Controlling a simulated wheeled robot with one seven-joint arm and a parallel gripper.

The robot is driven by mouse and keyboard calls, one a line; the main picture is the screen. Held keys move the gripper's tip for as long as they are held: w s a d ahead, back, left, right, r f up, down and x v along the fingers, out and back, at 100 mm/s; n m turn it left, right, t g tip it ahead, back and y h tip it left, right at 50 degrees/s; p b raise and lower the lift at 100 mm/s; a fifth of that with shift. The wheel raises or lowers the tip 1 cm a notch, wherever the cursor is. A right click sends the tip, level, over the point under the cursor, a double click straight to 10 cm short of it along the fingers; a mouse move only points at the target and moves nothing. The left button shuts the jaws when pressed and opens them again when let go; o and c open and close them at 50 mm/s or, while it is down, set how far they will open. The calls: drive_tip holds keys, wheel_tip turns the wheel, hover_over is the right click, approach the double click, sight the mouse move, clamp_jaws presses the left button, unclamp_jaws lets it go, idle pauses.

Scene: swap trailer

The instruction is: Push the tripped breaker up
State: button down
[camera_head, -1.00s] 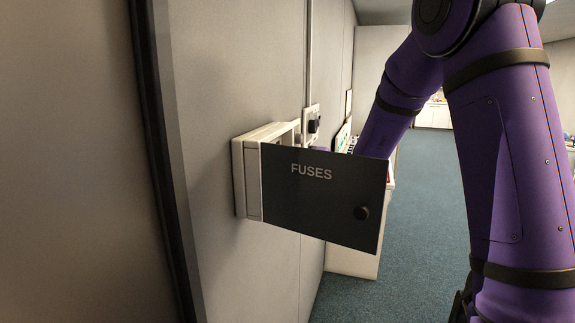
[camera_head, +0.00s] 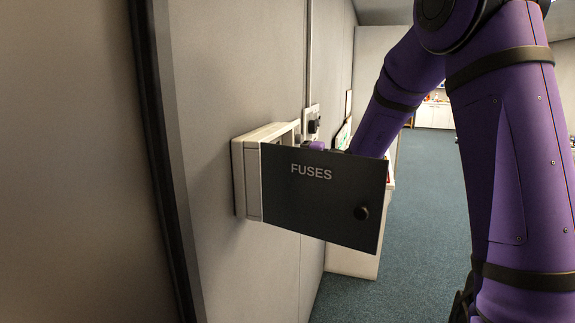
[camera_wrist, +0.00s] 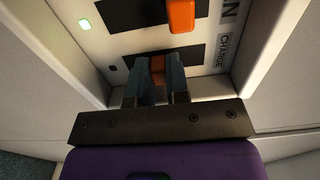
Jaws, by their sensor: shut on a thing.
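In the wrist view, my gripper (camera_wrist: 157,70) is inside the fuse box, with its two fingers on either side of an orange breaker lever (camera_wrist: 157,62) on a dark plate. The fingers are shut on this lever and hide part of it. A second orange lever (camera_wrist: 181,15) stands clear of the fingers, nearer the top of the picture. In the head view, the fuse box (camera_head: 250,180) is on the wall. Its open dark door, marked FUSES (camera_head: 315,200), hides my gripper and the levers.
The box's side walls stand close around my gripper. Carpeted floor (camera_head: 425,200) lies open beyond the door.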

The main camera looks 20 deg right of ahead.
drive_tip(key=shift+r, duration=1.35)
drive_tip(key=c, duration=1.1)
unclamp_jaws()
drive_tip(key=v, duration=1.1)
